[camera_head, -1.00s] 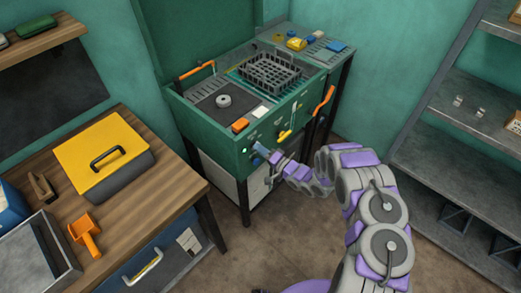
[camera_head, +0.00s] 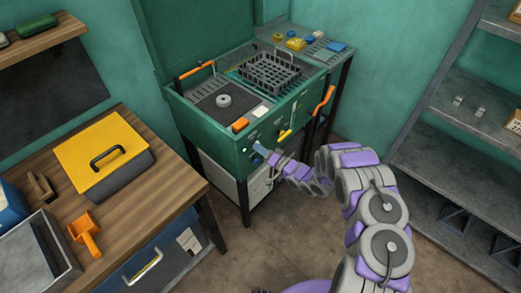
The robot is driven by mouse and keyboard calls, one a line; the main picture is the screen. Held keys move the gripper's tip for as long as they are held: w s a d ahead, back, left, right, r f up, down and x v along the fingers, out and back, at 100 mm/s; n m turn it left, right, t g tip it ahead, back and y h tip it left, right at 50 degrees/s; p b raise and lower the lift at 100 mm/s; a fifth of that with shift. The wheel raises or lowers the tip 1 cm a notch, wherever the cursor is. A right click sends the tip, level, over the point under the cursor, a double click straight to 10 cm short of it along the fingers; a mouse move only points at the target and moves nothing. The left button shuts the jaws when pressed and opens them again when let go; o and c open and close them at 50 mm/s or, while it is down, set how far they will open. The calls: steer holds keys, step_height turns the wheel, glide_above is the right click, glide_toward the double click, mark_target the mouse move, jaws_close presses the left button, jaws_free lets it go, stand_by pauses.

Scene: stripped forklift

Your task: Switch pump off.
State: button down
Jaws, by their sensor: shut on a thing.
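The green washer-like machine (camera_head: 222,138) stands at the back with its lid up. Its front panel carries a small blue knob (camera_head: 257,160) at the lower left, a small pale indicator light (camera_head: 244,150) beside it, and a yellow handle (camera_head: 285,134) further right. My gripper (camera_head: 262,153) reaches the panel from the right and is shut on the blue knob. The fingertips are small and partly cover the knob, so its exact angle is hard to tell.
A wire basket (camera_head: 268,72) sits in the machine's open top. An orange lever (camera_head: 323,101) sticks out at its right front. A wooden workbench (camera_head: 150,150) with a yellow-lidded box (camera_head: 102,150) is at left, grey shelves (camera_head: 455,110) at right. Floor between is clear.

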steer(key=shift+f+n+b, duration=0.15)
steer(key=shift+n+b, duration=0.8)
steer(key=shift+n, duration=1.7)
steer(key=shift+f+n+b, duration=0.1)
steer(key=shift+n+b, duration=0.8)
steer(key=shift+n, duration=2.05)
steer(key=c, duration=1.5)
jaws_free()
steer(key=shift+w, duration=0.1)
steer(key=o, duration=0.3)
steer(key=shift+r, duration=0.1)
steer(key=p+v, duration=0.2)
steer(key=v, duration=1.5)
steer(key=shift+d, duration=0.2)
